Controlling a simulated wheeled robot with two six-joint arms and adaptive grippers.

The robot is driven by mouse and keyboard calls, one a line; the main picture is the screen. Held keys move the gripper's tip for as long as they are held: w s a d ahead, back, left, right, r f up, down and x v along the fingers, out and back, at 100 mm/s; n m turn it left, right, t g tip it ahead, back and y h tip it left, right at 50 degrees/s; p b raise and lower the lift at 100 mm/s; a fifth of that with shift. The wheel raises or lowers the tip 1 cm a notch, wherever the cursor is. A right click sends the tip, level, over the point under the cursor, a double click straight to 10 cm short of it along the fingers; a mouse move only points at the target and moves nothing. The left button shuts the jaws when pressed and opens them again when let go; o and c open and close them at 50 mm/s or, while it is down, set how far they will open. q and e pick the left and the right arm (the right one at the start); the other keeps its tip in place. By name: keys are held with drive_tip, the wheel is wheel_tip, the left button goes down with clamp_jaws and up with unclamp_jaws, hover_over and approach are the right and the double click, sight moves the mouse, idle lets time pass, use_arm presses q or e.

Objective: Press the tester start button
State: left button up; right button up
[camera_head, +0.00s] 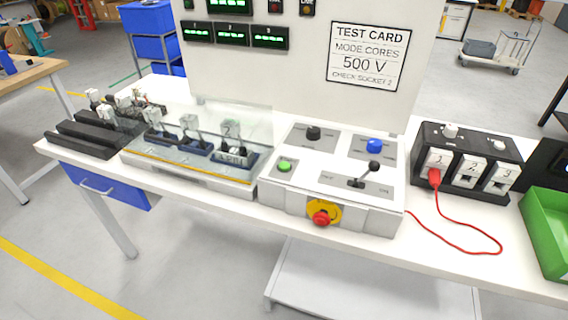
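The tester (275,196) is a white console in the middle of the white bench. A red emergency knob (321,217) on a yellow plate is on the front face. No label naming the start button can be read. Neither gripper shows in the head view.
A clear cover (240,125) stands over connectors left of the console. Black racks (78,138) hold plugs farther left. A black socket box (465,165) has a red plug (434,178) in socket 1; its red cable loops over the bench. A green bin (547,235) is at right.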

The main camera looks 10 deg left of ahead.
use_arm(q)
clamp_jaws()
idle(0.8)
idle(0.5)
